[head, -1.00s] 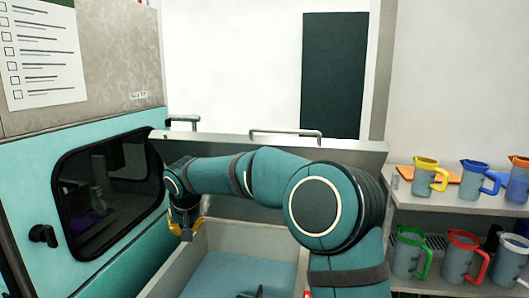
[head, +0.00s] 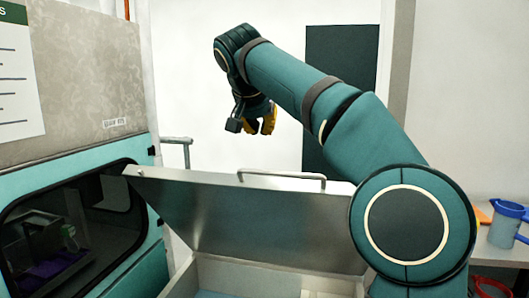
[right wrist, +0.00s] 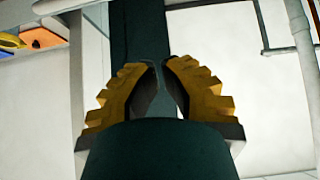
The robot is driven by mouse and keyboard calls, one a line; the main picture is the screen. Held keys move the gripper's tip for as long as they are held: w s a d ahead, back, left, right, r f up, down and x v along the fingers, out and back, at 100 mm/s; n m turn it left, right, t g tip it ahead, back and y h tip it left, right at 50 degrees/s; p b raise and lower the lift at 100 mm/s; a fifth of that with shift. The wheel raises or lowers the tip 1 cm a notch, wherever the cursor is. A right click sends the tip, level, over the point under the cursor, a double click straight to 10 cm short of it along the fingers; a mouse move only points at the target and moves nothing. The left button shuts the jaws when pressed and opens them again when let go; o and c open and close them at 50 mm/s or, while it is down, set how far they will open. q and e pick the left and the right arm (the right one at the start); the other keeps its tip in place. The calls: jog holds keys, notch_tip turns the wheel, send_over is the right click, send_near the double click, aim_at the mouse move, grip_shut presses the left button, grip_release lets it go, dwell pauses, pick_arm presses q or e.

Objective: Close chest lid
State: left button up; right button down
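The metal chest (head: 255,275) stands at the lower middle of the head view, with part of its interior showing. Its lid (head: 265,225) is raised and tilted, so the chest is open. A bar handle (head: 282,178) runs along the lid's upper edge. My right gripper (head: 262,124) is above and behind the handle, apart from the lid. Its yellow fingers, also in the right wrist view (right wrist: 160,75), are drawn close together with nothing between them. My right arm hides the lid's right end. My left gripper is not in view.
A teal cabinet with a dark window (head: 85,225) stands close on the left. A blue-handled pitcher (head: 506,222) stands on the shelf at the right edge, with a red one (head: 490,287) below. A dark panel (head: 340,60) is on the back wall.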

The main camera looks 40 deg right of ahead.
jog(key=shift+w+d+f, duration=0.1)
jog(key=shift+d+f, duration=0.05)
jog(key=shift+f, duration=0.4)
send_over(262, 184)
jog(key=w+d, duration=0.3)
jog(key=f, duration=0.6)
jog(key=shift+s+f, duration=0.1)
jog(key=shift+s, duration=0.1)
jog(key=shift+s+a+f+b, duration=0.25)
jog(key=shift+s+a+f, duration=0.05)
jog(key=shift+s+a, duration=0.2)
jog(key=shift+s+a+f+b, duration=0.25)
jog(key=shift+s+a, duration=0.15)
jog(key=shift+a, duration=0.1)
jog(key=shift+s+a+f, duration=0.2)
jog(key=shift+s+a, duration=0.05)
jog(key=shift+a, duration=0.15)
jog(key=shift+s+a, duration=0.1)
